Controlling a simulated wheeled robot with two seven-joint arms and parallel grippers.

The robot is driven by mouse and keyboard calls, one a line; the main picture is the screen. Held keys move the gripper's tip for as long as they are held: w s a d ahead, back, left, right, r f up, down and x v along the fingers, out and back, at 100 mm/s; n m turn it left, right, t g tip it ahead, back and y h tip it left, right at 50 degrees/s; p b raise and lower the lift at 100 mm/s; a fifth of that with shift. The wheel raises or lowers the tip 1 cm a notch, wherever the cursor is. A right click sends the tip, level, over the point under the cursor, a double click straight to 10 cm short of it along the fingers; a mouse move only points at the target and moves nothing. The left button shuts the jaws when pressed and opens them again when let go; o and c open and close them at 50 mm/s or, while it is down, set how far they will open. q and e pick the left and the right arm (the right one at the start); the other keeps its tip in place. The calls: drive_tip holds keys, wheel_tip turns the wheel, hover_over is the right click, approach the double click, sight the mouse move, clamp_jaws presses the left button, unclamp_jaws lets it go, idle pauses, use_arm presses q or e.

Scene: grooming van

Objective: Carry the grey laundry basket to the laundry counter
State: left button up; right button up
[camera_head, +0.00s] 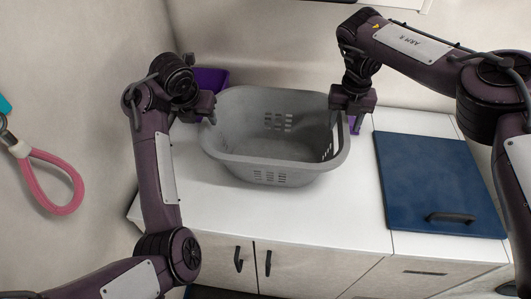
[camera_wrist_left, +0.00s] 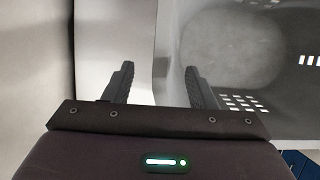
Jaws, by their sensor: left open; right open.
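The grey laundry basket (camera_head: 275,165) stands upright and looks empty on a white counter (camera_head: 290,220) in the head view. My left gripper (camera_head: 211,112) is at the basket's left rim. In the left wrist view the left gripper (camera_wrist_left: 157,85) is open, with the rim of the basket (camera_wrist_left: 160,68) between its two fingers; I cannot tell whether they touch it. My right gripper (camera_head: 342,115) is at the basket's right rim, pointing down; its fingers are mostly hidden in the head view.
A purple container (camera_head: 212,78) stands behind my left gripper, and a purple thing (camera_head: 355,123) shows behind the right one. A blue panel with a dark handle (camera_head: 435,180) lies on the right of the counter. A pink loop (camera_head: 55,180) hangs on the left wall. The counter's front is clear.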

drive_tip(key=shift+r, duration=1.75)
drive_tip(key=shift+s+f, duration=0.1)
